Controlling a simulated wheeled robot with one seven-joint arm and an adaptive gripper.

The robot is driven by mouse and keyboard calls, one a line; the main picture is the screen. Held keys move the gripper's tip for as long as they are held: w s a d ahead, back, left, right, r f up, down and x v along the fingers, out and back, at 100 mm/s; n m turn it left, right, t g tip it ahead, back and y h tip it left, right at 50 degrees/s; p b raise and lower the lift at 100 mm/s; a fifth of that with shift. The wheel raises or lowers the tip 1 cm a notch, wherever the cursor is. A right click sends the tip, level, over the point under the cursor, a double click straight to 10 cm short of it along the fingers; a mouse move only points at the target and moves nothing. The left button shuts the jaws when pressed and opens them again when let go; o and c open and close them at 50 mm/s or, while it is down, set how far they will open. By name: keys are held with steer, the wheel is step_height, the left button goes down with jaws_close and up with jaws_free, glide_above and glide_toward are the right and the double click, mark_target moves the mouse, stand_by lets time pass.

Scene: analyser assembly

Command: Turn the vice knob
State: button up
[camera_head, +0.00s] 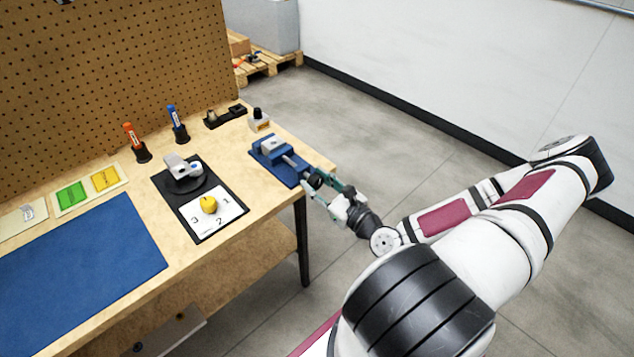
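A blue vice (275,158) with a grey metal screw sits near the right end of the wooden workbench. Its dark knob (314,180) is at the near right end, close to the bench's right edge. My gripper (321,184) is at the knob, with its greenish fingers around or just beside it. The fingers and knob are small and overlap here, so I cannot tell whether they touch or how far the fingers are closed.
A black base with a grey device (183,172) and a yellow dial (208,204) stands left of the vice. A white bottle (259,121) and black holder (225,116) stand behind it. Two markers stand upright at the pegboard (100,80). A blue mat (80,255) lies at left.

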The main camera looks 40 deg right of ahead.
steer(key=shift+n, duration=0.3)
